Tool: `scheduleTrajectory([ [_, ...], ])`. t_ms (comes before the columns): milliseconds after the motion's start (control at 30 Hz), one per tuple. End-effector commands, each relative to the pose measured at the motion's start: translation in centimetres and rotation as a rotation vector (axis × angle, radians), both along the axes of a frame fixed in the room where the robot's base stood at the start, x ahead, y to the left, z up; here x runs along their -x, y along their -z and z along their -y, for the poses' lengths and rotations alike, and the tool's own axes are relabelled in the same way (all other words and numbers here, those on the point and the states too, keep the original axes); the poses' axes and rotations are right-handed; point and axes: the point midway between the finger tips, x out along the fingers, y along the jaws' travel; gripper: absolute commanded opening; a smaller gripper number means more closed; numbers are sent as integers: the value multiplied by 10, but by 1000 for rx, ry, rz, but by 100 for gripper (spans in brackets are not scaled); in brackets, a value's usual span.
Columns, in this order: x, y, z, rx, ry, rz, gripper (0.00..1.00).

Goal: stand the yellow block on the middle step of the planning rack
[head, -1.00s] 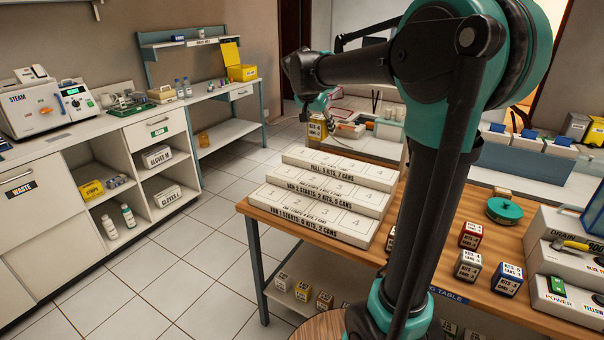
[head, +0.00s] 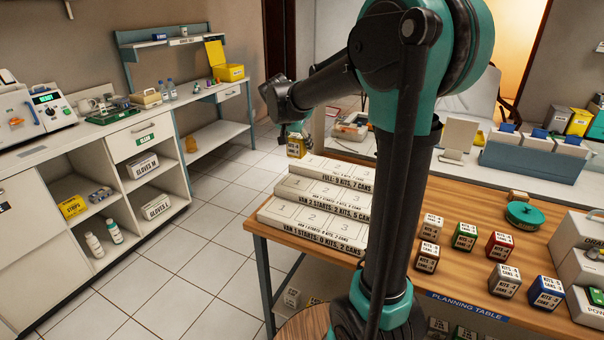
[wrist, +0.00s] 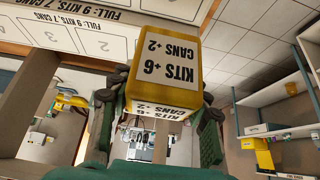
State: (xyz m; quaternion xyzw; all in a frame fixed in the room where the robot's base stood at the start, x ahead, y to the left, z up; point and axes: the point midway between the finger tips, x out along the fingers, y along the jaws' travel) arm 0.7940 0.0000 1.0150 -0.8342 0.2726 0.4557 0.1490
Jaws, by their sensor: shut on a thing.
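The yellow block (head: 296,148), labelled "KITS +6, CANS +2", is in my gripper (head: 294,132). The wrist view shows the yellow block (wrist: 166,60) close up, between the two dark fingers of my gripper (wrist: 160,112). The planning rack (head: 318,204) is a white three-step stand at the left end of the wooden table. Its middle step (head: 322,192) reads "VAN 2 STARTS" on the front and shows numbered squares with no block on them. The block is in the air near the left end of the top step. My arm hides the right end of the rack.
Several labelled blocks, among them a green one (head: 464,236) and a red one (head: 499,247), stand on the planning table (head: 405,258) right of my arm. A white cabinet (head: 130,190) is at left, with tiled floor between.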

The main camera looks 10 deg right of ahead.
Motion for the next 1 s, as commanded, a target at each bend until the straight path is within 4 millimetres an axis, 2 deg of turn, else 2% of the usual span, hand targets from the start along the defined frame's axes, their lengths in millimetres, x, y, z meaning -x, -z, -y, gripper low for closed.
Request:
scheduleTrajectory([
  [100, 0, 30, 0, 0, 0, 0, 16],
  [300, 0, 62, 0, 0, 0, 0, 16],
  [467, 0, 73, 0, 0, 0, 0, 16],
  [700, 0, 103, 0, 0, 0, 0, 16],
  [1000, 0, 107, 0, 0, 0, 0, 16],
])
